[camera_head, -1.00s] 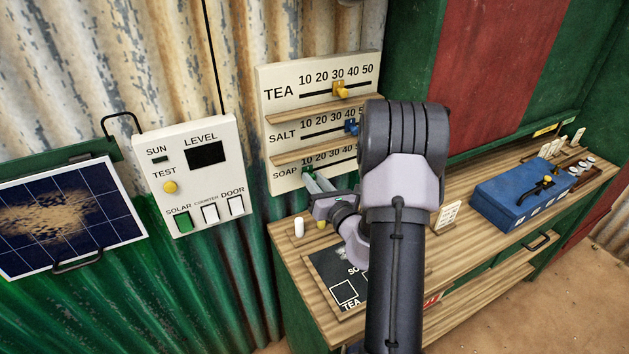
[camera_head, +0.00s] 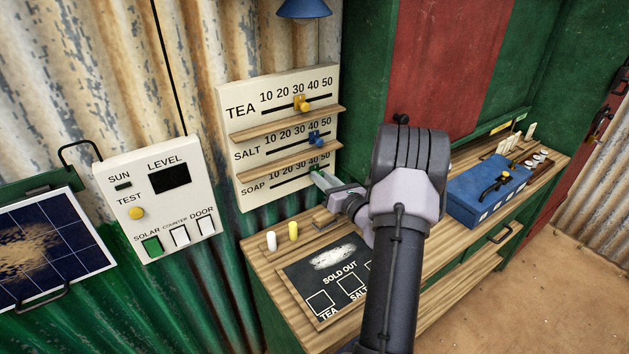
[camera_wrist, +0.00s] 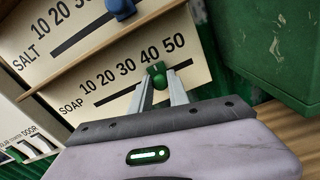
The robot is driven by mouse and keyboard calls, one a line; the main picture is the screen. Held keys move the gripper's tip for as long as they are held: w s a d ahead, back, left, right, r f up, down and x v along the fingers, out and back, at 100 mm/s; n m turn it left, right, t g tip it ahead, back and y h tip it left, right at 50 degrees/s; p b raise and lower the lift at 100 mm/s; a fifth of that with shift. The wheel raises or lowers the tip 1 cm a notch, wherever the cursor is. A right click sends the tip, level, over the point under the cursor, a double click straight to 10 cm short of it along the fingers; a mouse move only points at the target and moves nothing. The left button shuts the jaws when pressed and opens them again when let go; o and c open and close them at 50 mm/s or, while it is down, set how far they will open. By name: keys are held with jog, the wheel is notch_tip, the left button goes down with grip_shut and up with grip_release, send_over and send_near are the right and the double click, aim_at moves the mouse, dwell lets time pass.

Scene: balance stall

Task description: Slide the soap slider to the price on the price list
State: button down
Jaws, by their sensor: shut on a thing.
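The price board (camera_head: 240,190) on the wall has three rows: tea, salt and soap. The green soap slider (camera_wrist: 157,73) sits on the bottom track, about below the 40 in the wrist view. In the head view the soap slider (camera_head: 315,168) is partly covered by the fingers. My gripper (camera_wrist: 160,88) is shut on the soap slider, one finger on each side of it. It reaches in from the right in the head view (camera_head: 320,175). No readable price list shows now; my arm hides part of the counter.
The yellow tea slider (camera_head: 302,103) and blue salt slider (camera_head: 316,138) sit above, with a wooden ledge (camera_head: 290,123) between rows. A chalkboard (camera_head: 320,285) and two small pegs (camera_head: 282,237) are on the counter. A blue box (camera_head: 487,195) stands right.

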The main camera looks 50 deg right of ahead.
jog(key=c, duration=1.3)
grip_release()
jog(key=shift+o, duration=0.2)
jog(key=p+v, duration=0.2)
jog(key=v, duration=1.5)
jog(key=shift+s, duration=0.2)
